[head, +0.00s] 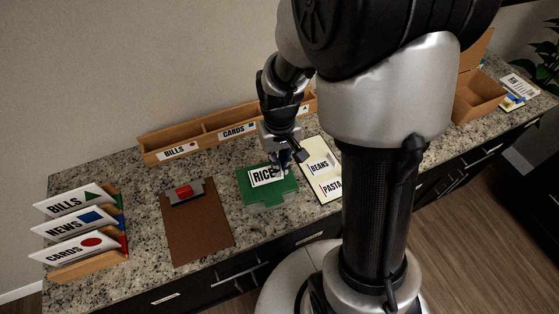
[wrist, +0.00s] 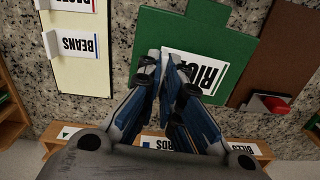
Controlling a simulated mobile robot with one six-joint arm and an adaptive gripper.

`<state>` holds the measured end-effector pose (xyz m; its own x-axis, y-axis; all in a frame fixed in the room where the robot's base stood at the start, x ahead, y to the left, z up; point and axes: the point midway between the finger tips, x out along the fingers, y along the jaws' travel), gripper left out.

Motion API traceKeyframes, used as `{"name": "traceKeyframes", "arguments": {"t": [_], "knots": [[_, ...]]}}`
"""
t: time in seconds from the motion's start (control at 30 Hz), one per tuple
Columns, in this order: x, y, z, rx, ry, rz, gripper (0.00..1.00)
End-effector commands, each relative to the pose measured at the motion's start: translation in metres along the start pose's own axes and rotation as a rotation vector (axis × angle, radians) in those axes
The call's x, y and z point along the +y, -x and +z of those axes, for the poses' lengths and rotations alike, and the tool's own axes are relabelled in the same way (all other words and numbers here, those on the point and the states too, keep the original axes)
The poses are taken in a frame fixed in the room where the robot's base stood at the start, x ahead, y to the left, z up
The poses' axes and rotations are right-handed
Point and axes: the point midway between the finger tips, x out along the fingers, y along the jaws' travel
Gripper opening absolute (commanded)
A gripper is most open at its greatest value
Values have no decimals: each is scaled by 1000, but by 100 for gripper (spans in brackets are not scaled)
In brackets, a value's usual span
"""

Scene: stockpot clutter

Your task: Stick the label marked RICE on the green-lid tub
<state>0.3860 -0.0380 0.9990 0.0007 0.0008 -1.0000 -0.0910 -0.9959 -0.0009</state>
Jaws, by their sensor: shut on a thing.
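The white label marked RICE (head: 264,177) is in my gripper (head: 282,166), held by its right edge in the head view. The label also shows in the wrist view (wrist: 205,68), beside my fingertips (wrist: 167,58), which hide part of it. Behind the label is the green lid of the tub (head: 284,187), on the counter; it also shows in the wrist view (wrist: 163,30). The label overlaps the lid in both views. I cannot tell whether it touches the lid. The tub's body is mostly hidden under the lid.
A pale sheet (head: 316,153) with BEANS and PASTA labels lies right of the tub. A brown clipboard (head: 197,235) with a red clip lies left. A wooden divided tray (head: 205,143) stands behind. A card rack (head: 92,268) is far left; an open box (head: 480,101) is far right.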

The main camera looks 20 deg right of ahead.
Motion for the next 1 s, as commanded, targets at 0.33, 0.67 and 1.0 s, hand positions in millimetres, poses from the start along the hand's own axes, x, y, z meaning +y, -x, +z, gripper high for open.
{"name": "traceKeyframes", "arguments": {"t": [0.33,0.67,1.0], "knots": [[0,0,0,0,0,0,0],[0,-3,0,0,0,0,0],[0,-7,0,0,0,0,0]]}}
